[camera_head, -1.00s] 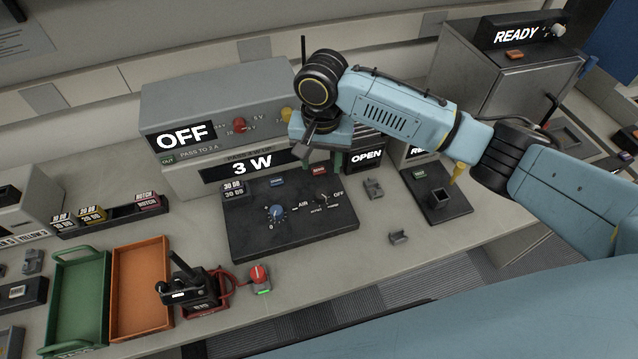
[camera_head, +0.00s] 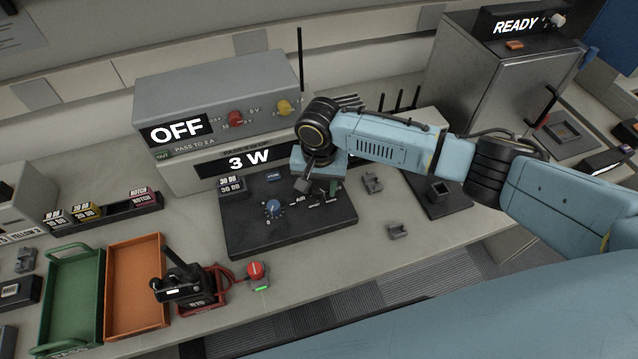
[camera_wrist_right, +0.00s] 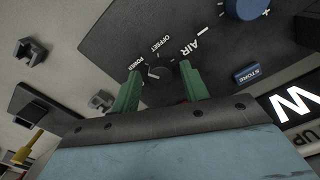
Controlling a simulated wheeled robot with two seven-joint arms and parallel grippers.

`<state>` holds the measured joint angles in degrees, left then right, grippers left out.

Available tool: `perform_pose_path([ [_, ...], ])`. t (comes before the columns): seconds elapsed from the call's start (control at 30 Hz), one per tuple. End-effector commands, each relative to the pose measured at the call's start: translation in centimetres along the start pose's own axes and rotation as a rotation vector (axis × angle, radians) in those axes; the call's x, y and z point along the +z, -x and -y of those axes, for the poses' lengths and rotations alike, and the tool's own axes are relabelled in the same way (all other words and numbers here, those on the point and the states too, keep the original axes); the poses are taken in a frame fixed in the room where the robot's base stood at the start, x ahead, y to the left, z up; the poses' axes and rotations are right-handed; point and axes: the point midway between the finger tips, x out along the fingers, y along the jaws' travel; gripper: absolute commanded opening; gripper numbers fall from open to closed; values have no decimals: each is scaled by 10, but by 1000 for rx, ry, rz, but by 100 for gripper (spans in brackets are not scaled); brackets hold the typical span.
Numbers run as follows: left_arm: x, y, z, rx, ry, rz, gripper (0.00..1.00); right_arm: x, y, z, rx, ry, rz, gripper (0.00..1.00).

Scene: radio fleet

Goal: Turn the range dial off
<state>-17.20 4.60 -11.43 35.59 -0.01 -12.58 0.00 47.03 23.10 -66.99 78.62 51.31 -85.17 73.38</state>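The black panel (camera_head: 290,232) lies on the bench. It carries a small dark dial (camera_wrist_right: 160,73) with the words AIR, OFFSET and POWER around it. My right gripper (camera_head: 318,190) points down over that part of the panel and hides most of the dial in the head view. In the right wrist view its two green fingers (camera_wrist_right: 160,78) are apart, one on each side of the dial. I cannot tell whether they touch it. A blue knob (camera_head: 273,208) sits left of the dial; it also shows in the right wrist view (camera_wrist_right: 245,8). My left gripper is not in view.
A grey unit reading OFF (camera_head: 215,85) and one reading 3 W (camera_head: 185,178) stand behind the panel. A blue STORE button (camera_wrist_right: 247,73) is near the dial. Small grey holders (camera_head: 372,183) lie to the right. Green (camera_head: 72,300) and orange (camera_head: 137,290) trays are left.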

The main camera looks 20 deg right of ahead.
Motion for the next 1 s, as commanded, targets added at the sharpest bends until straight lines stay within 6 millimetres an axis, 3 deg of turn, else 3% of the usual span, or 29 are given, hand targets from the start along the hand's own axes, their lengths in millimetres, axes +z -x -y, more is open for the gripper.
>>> perform_pose_path([
  [0.03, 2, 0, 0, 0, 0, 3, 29, 0, 0, 0, 0, 0, 0, 38],
  [0.3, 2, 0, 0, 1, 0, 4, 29, 0, 0, 0, 0, 0, 0, 4],
  [0.57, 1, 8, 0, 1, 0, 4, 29, 1, 2, 0, 2, 25, 2, 4],
  [1.0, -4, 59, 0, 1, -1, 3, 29, 1, 4, -1, 1, 313, 6, 4],
])
